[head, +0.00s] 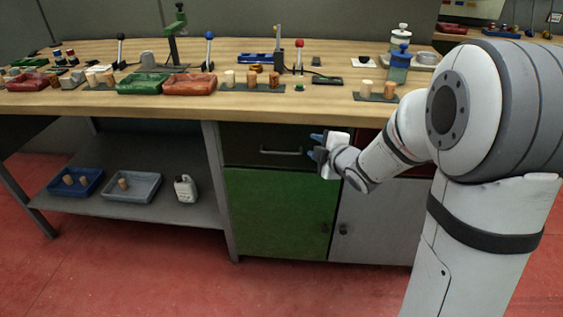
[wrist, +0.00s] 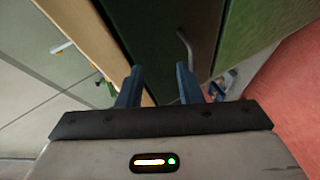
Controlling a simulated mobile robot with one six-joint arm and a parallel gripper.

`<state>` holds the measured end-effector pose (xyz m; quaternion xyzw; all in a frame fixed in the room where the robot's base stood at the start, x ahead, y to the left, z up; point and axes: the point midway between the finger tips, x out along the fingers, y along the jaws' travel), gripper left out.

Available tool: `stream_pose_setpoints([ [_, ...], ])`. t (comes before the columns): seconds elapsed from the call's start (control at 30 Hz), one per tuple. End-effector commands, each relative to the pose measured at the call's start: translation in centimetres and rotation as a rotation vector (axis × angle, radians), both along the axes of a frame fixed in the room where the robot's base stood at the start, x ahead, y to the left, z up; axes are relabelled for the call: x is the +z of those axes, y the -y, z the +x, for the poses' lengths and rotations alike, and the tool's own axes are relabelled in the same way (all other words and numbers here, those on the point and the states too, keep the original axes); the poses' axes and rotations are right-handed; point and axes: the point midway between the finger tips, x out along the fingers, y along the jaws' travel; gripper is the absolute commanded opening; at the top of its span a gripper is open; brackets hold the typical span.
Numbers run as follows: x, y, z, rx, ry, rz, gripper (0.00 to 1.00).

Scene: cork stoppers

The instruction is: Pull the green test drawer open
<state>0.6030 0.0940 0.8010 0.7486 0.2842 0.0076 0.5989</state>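The dark green test drawer (head: 245,138) is under the bench top, above a brighter green cupboard door (head: 275,210). Its front looks shut. A metal bar handle (head: 281,152) is on its front; the handle also shows in the wrist view (wrist: 186,48). My gripper (head: 315,146) is right of the handle, near the drawer's right edge. In the wrist view my gripper's (wrist: 158,72) two blue fingers are spread apart with nothing between them. The handle is beyond the fingertips, nearer the right finger, and appears apart from them.
The wooden bench top (head: 330,105) overhangs above my gripper, with trays, levers and corks on it. A red drawer front (head: 367,138) is to the right, partly behind my arm. A lower shelf (head: 150,208) at left holds two trays and a bottle. The floor in front is clear.

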Motion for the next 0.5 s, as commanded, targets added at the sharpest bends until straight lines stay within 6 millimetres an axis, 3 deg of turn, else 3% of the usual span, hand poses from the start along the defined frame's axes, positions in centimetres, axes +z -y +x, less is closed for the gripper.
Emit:
stream_pose_setpoints([
  [0.03, -3.2, -1.3, 0.3, 0.077, 0.048, -0.009, 0.33],
  [0.1, -4.6, -2.8, 0.4, 0.169, 0.117, -0.018, 0.33],
  [0.33, -6.3, -5.2, 0.2, 0.314, 0.236, -0.018, 0.33],
  [0.5, -6.5, -6.8, 1.6, 0.324, 0.245, -0.017, 0.33],
])
